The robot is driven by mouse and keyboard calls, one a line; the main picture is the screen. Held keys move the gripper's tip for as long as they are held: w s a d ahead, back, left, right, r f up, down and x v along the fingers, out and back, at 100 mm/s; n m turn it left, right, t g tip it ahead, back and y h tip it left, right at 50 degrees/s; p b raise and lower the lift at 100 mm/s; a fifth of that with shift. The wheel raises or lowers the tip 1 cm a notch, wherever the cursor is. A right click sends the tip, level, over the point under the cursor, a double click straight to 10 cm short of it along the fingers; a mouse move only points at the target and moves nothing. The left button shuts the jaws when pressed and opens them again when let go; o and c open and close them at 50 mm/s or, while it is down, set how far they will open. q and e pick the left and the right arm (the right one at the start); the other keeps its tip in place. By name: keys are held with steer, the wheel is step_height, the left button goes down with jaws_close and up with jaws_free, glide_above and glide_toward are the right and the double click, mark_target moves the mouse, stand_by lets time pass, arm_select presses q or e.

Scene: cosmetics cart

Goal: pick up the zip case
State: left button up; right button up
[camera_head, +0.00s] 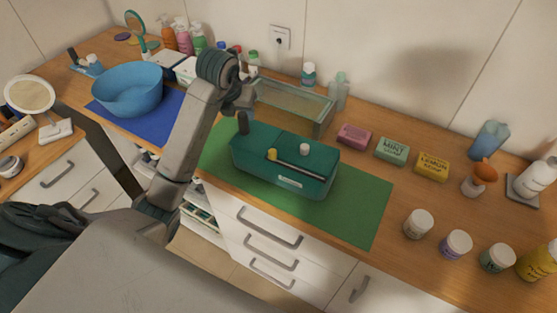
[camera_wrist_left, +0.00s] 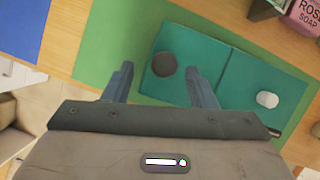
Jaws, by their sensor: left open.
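The zip case appears to be the teal box-shaped case (camera_head: 275,178) on the green mat in the head view; no zip can be made out. In the left wrist view its teal top (camera_wrist_left: 215,62) shows a seam across it. A dark round piece (camera_wrist_left: 164,65) sits near its left end, and a white round piece (camera_wrist_left: 267,99) sits farther right. In the head view a slim bar with a yellow end lies along its front. My left gripper (camera_head: 243,101) is open and empty above the case's left end; its fingers (camera_wrist_left: 160,80) frame the dark piece. My right gripper is not in view.
A glass-topped box (camera_head: 300,105) stands behind the case. Soap boxes (camera_head: 392,150) stand to the right. A blue bowl (camera_head: 127,88) sits on a blue mat at left. Jars (camera_head: 418,223) line the front right. The green mat (camera_head: 350,205) is bare right of the case.

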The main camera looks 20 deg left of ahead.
mark_target(241, 119)
arm_select(q)
steer(key=f+b, duration=0.3)
steer(key=shift+w+d+f, duration=0.2)
steer(key=shift+w, duration=0.05)
steer(key=shift+w+a+f+p, duration=0.1)
steer(key=shift+w+f+p, duration=0.25)
steer(key=shift+p, duration=0.1)
steer(key=shift+w+f, duration=0.1)
steer(key=shift+f, duration=0.2)
steer(key=shift+r, duration=0.1)
jaws_close()
